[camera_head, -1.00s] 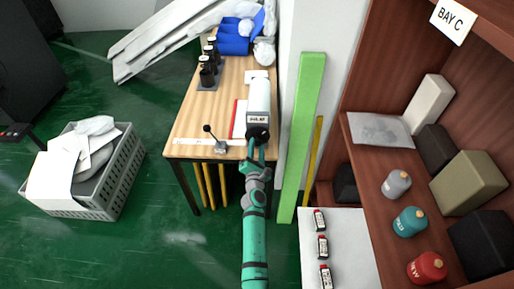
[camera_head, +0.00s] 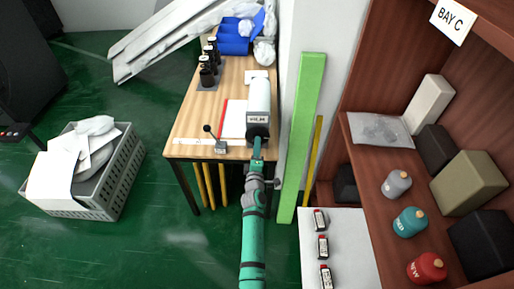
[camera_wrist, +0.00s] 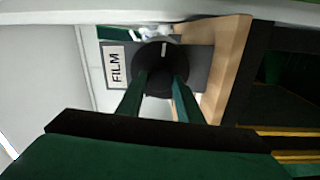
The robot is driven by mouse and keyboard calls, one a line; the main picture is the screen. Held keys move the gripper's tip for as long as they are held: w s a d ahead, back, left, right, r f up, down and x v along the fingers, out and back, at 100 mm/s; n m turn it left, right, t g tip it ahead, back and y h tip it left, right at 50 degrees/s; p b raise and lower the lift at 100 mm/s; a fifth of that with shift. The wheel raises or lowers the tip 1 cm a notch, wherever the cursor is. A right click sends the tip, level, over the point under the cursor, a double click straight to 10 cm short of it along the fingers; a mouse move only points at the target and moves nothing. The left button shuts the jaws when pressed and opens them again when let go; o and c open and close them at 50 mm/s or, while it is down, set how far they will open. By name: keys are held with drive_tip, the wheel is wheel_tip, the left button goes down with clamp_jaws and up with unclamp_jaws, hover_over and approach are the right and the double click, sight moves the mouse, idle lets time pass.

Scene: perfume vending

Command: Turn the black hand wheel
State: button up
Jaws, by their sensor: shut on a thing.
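The black hand wheel (camera_head: 258,130) is on the near end of a white film dispenser (camera_head: 259,97) on the wooden table. In the wrist view the wheel (camera_wrist: 153,55) is a dark disc with a short white mark near its top. My gripper (camera_head: 257,147) reaches the wheel from the front. In the wrist view its two green fingers (camera_wrist: 158,82) lie across the wheel's lower part and are shut on it. The exact finger contact is too dark to see. A white sheet with a red edge (camera_head: 223,118) lies left of the dispenser.
Dark bottles (camera_head: 207,70) and blue bins (camera_head: 233,45) are farther back. A green post (camera_head: 300,140) and the BAY C shelf (camera_head: 370,170) stand to the right. A grey crate (camera_head: 110,195) is on the floor at left.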

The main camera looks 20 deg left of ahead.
drive_tip(key=m, duration=1.8)
drive_tip(key=shift+f+m, duration=0.15)
drive_tip(key=shift+m, duration=0.15)
idle(0.4)
drive_tip(key=o, duration=1)
drive_tip(key=shift+o, duration=0.2)
